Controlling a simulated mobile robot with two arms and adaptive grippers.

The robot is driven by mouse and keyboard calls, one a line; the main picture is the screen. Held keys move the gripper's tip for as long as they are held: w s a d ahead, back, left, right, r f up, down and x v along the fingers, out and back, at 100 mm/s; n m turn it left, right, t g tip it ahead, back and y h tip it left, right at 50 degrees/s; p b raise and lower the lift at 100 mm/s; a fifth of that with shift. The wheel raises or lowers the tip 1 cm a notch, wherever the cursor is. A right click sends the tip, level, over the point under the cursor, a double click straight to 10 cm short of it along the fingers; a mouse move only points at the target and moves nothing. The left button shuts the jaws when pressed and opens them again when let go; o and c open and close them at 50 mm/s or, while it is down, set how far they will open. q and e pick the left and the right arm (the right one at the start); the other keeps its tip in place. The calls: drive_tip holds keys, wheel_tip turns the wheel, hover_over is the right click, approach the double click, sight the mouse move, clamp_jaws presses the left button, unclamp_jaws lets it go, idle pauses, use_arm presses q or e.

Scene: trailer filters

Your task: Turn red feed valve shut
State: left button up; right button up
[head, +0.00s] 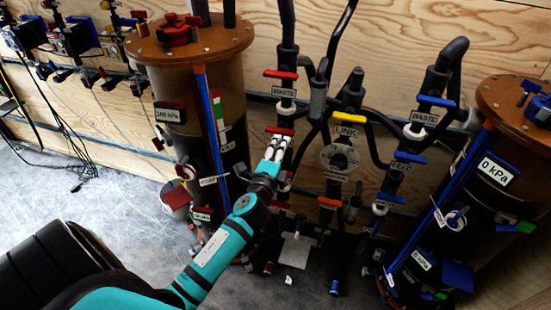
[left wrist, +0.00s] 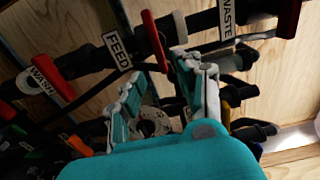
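The red feed valve handle (head: 280,131) is on the pipe beside the left brown tank, below the red waste handle (head: 281,74). In the left wrist view the feed handle (left wrist: 154,38) is a red lever beside the FEED label (left wrist: 117,50). My left gripper (head: 274,148) is just below the handle in the head view. In the left wrist view its fingers (left wrist: 160,70) are apart, and the lever's lower end shows between or just beyond their tips. I cannot tell whether they touch it. My right gripper is not in view.
The yellow link handle (head: 348,118) and blue handles (head: 409,157) are on pipes to the right. The left tank (head: 205,110) stands close to my left arm. The right tank (head: 500,180) reads 0 kPa. Cables lie on the floor at far left.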

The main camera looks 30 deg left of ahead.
use_arm(q)
drive_tip(key=v, duration=0.5)
idle(0.4)
drive_tip(key=s+d+f+n+g+h, duration=0.1)
drive_tip(key=s+d+f+n+g, duration=0.2)
drive_tip(key=f, duration=0.9)
drive_tip(key=s+d+f+n+g+h, duration=0.1)
drive_tip(key=s+f+g, duration=0.35)
drive_tip(key=f, duration=0.85)
drive_tip(key=s+d+f+n+g+h, duration=0.15)
drive_tip(key=s+f, duration=0.35)
drive_tip(key=f, duration=0.7)
drive_tip(key=s+d+f+n+g, duration=0.1)
drive_tip(key=s+f, duration=0.4)
drive_tip(key=s, duration=0.5)
drive_tip(key=s+d+f+n+g+h, duration=0.1)
drive_tip(key=s+f+n+g, duration=0.2)
drive_tip(key=s+f, duration=0.3)
drive_tip(key=s+d+f+n+g, duration=0.1)
drive_tip(key=s+f+n+g, duration=0.2)
drive_tip(key=s, duration=1.3)
wheel_tip(320, 180, down, 3)
drive_tip(key=shift+f, duration=0.2)
drive_tip(key=shift+s+h, duration=0.15)
drive_tip(key=shift+h, duration=0.1)
